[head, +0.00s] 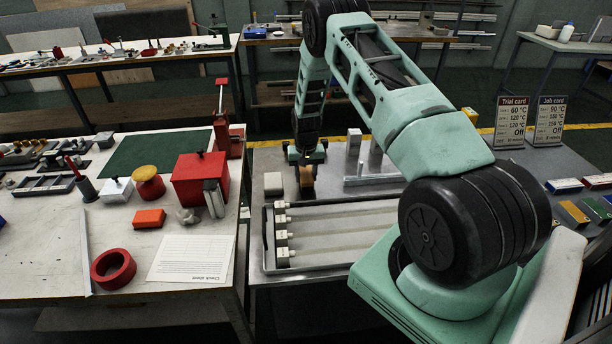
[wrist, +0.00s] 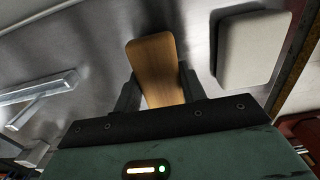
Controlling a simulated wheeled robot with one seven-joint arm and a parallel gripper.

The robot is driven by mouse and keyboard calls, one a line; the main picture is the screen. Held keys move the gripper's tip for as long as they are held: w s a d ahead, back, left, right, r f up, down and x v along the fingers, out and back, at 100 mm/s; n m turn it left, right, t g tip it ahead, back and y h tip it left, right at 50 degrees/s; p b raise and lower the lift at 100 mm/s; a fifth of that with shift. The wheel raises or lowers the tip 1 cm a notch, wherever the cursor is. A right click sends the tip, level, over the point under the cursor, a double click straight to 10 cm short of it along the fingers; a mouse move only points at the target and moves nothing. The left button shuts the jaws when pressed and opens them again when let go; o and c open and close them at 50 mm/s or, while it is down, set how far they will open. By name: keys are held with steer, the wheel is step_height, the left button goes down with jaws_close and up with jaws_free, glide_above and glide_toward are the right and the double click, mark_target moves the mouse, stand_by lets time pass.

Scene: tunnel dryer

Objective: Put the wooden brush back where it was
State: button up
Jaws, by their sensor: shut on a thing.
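The wooden brush (wrist: 155,62) shows in the wrist view as a tan wooden piece between my two dark fingers. My gripper (wrist: 158,90) is shut on it. In the head view my gripper (head: 306,168) points down over the grey bench, behind the tray of white tubes. A brown part of the brush (head: 306,178) shows below it there. The brush's lower end is close to the bench top; I cannot tell whether it touches. Any bristles are hidden.
A pale block (head: 273,183) lies just left of the brush. A metal T-shaped bar (head: 374,180) lies to its right, with upright metal blocks (head: 354,140) behind. The tray (head: 265,240) with several white tubes lies in front. Two cards (head: 511,120) stand at the right.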

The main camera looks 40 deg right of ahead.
steer(key=shift+f, duration=0.6)
steer(key=shift+f, duration=0.25)
steer(key=o, duration=1)
steer(key=shift+r, duration=0.1)
steer(key=shift+r, duration=0.15)
